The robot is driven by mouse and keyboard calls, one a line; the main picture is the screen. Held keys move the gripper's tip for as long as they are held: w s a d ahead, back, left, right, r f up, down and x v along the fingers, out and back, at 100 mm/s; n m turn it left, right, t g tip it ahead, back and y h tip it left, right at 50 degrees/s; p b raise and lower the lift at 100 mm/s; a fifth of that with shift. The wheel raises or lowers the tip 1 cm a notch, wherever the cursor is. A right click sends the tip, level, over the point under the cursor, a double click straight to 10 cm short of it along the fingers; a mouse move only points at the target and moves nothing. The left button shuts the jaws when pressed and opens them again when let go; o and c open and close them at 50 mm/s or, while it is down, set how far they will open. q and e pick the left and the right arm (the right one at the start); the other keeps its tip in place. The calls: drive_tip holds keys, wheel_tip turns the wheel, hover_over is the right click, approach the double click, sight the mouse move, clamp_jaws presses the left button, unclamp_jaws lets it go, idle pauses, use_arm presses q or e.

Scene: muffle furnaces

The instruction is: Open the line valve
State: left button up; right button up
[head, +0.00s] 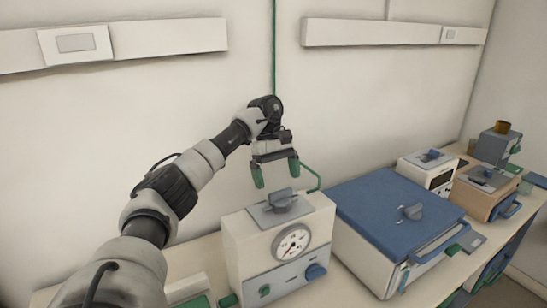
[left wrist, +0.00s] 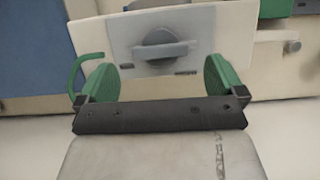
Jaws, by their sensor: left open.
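The line valve is a grey-blue knob (head: 281,199) on a grey plate on top of a cream box with a round gauge (head: 291,242). The knob (left wrist: 160,46) also shows in the left wrist view, its bar lying about crosswise there. My left gripper (head: 276,176) is open, with green fingers pointing down, above and slightly behind the knob. In the left wrist view my left gripper's fingers (left wrist: 161,80) stand apart on either side of the knob's line, with nothing between them. I see no contact with the knob. My right gripper is not in view.
More small appliances (head: 487,188) stand farther right. The air around the gripper is clear.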

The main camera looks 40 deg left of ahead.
use_arm(q)
drive_tip(key=p+v, duration=0.2)
drive_tip(key=v, duration=0.5)
drive_tip(key=shift+r, duration=0.15)
idle(0.6)
